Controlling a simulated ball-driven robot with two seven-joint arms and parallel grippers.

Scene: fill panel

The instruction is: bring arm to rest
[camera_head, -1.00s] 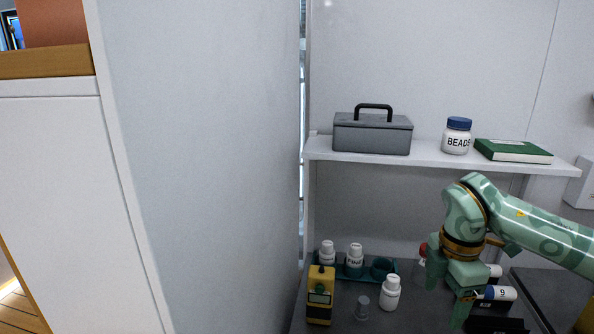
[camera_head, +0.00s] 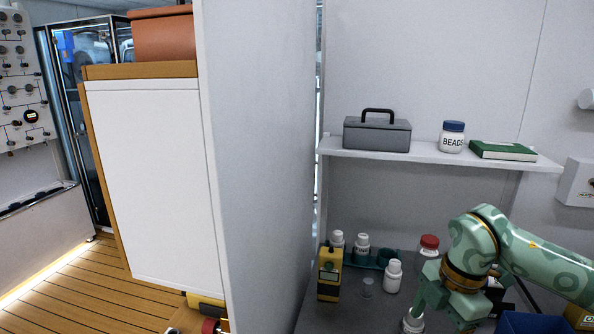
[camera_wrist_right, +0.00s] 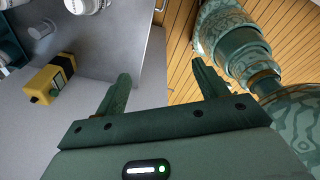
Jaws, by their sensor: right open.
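My right arm comes in from the right in the head view, bent, with its gripper (camera_head: 442,304) pointing down over the right part of the counter. In the right wrist view the two green fingers stand wide apart and nothing is between them (camera_wrist_right: 161,78). That view shows the counter's edge and the wooden floor beyond the fingers. My left gripper is not in view.
A yellow device (camera_head: 329,273), a white bottle (camera_head: 392,276), a clear cup (camera_head: 367,287) and a red-capped jar (camera_head: 428,248) stand on the counter. The shelf (camera_head: 440,155) above holds a grey toolbox (camera_head: 377,133), a BEADS jar (camera_head: 452,137) and a green book (camera_head: 503,151). Wooden floor (camera_head: 75,290) is clear at left.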

